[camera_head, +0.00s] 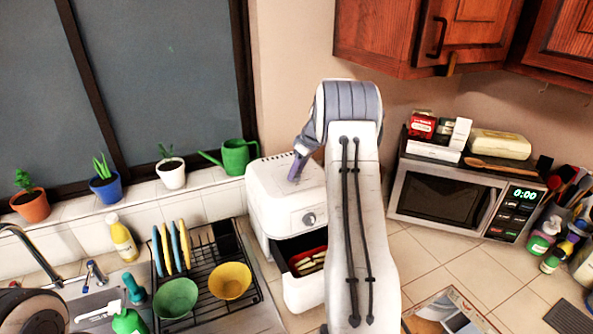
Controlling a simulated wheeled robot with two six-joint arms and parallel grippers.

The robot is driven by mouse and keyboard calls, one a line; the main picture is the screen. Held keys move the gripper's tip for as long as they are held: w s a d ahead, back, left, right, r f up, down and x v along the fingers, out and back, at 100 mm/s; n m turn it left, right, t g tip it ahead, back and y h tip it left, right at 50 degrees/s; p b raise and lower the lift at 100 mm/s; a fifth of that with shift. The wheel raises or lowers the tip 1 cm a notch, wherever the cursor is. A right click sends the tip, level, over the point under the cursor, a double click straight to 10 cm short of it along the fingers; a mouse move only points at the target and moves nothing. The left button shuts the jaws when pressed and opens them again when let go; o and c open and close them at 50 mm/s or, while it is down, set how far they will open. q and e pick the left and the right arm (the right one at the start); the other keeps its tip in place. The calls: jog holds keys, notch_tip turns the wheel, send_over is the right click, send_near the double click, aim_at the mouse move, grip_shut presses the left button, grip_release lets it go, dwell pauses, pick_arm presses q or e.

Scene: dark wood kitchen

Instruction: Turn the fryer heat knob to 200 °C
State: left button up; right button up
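The white fryer (285,208) stands on the counter below the window ledge. Its round grey heat knob (309,219) is on the front face; the pointer and scale are too small to read. The fryer's drawer (303,292) is pulled out at the front, with pale food pieces (309,262) inside. My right arm rises in front of the fryer's right side and hides part of it. My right gripper (297,168) points down over the fryer's top, above and behind the knob, apart from it. Its finger opening cannot be made out. My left gripper is out of view.
A dish rack (222,307) with a green bowl (176,298) and yellow bowl (231,281) is left of the fryer. A microwave (440,196) stands right. A green watering can (236,157) and potted plants line the ledge. Wooden cabinets (480,30) hang above.

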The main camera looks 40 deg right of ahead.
grip_shut()
